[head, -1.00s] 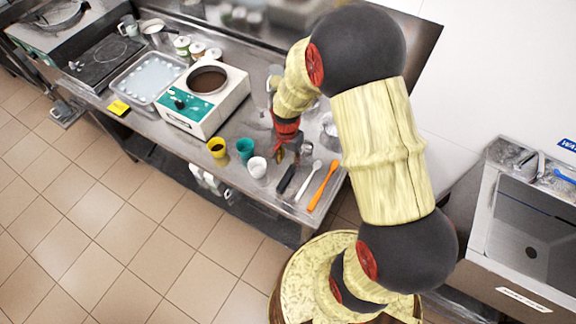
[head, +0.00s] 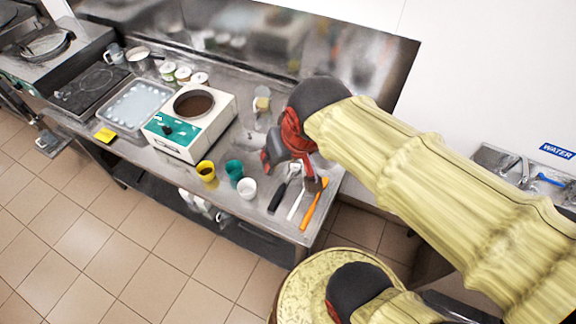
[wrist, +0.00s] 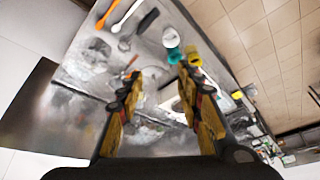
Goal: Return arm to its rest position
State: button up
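The batch freezer (head: 190,125) and an ice tray (head: 133,106) stand farther left.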

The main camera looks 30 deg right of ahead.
jog(key=shift+n+t, duration=0.3)
jog(key=shift+n, duration=0.5)
jog(key=s, duration=0.1)
jog(key=s+r, duration=0.2)
jog(key=shift+s+a, duration=0.3)
jog(key=shift+s, duration=0.1)
jog(key=shift+f, duration=0.15)
notch_tip(320, 180, down, 16)
jog(key=b, duration=1.6)
jog(key=shift+r, duration=0.2)
